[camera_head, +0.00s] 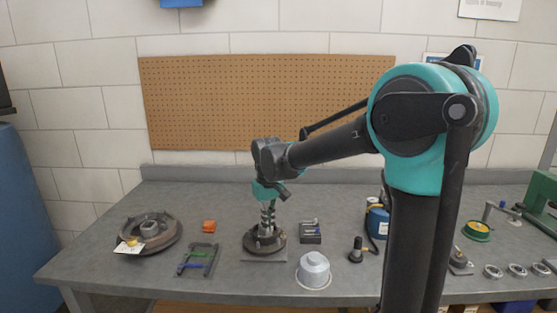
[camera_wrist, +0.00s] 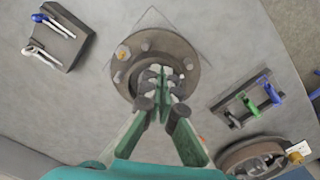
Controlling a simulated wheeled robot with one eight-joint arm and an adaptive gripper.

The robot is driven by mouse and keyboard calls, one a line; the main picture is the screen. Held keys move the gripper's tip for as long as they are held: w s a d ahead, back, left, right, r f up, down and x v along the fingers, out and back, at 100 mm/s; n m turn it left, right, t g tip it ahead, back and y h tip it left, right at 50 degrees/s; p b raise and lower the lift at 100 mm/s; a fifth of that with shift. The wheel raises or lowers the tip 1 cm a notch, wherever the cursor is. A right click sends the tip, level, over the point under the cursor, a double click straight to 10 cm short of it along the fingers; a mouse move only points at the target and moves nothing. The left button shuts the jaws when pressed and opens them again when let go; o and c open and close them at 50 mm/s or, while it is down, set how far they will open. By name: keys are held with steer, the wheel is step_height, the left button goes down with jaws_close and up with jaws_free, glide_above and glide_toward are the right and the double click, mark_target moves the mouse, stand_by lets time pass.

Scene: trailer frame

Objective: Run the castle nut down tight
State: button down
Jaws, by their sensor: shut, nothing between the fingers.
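A round dark hub flange (camera_head: 265,240) stands on a plate on the workbench; it also shows in the wrist view (camera_wrist: 197,64), with several studs around its rim. My gripper (camera_head: 267,228) points down over the hub's middle. In the wrist view my gripper (camera_wrist: 162,80) has its fingers together over the hub's center, with nothing seen between them. The fingers cover the center, so I cannot make out the castle nut or whether the fingertips touch it.
A brake drum (camera_head: 150,232) lies at the left, near a rack with green and blue tools (camera_head: 198,259). A dark tool block (camera_head: 310,233) stands right of the hub. A grey cap (camera_head: 313,270) is in front. Bare bench lies between them.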

steer(key=shift+s+a, duration=0.1)
steer(key=shift+a, duration=0.1)
steer(key=shift+a, duration=0.4)
steer(key=shift+s, duration=0.4)
step_height(320, 180, up, 6)
stand_by(0.8)
